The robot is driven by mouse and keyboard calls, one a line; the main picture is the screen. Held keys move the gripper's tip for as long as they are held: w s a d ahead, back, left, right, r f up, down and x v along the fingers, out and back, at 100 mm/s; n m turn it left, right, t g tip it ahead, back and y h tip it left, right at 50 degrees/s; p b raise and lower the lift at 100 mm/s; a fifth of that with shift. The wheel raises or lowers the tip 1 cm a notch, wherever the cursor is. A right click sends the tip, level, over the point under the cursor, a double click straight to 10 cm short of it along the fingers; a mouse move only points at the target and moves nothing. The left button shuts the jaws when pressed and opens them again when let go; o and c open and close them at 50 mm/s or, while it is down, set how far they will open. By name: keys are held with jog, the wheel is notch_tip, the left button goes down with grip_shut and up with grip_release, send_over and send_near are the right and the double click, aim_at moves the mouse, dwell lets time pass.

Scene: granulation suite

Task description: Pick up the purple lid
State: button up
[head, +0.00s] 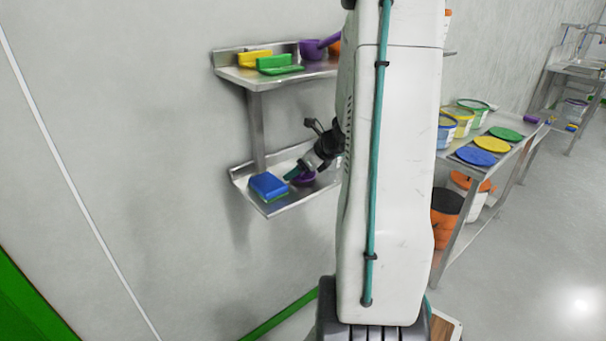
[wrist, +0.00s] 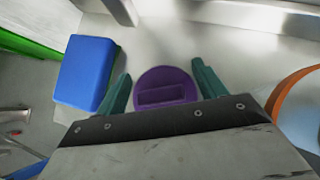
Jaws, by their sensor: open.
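The purple lid (wrist: 165,85) is round with a raised bar grip. It lies on the lower steel wall shelf (head: 282,203), and in the head view the lid (head: 304,178) shows only in part behind my gripper. My gripper (wrist: 160,80) is open, with one teal finger on each side of the lid. In the wrist view the fingers look apart from the lid's edge, and I cannot tell their exact height above it. In the head view my gripper (head: 294,174) reaches over the lower shelf from the right.
A blue block-shaped item (head: 268,186) sits just left of the lid, close to my left finger. An upper shelf (head: 270,76) above holds yellow, green and purple items. An orange-rimmed round item (wrist: 300,108) is at right in the wrist view.

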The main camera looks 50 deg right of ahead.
jog(key=shift+c, duration=0.2)
jog(key=c, duration=1)
jog(key=shift+c, duration=0.2)
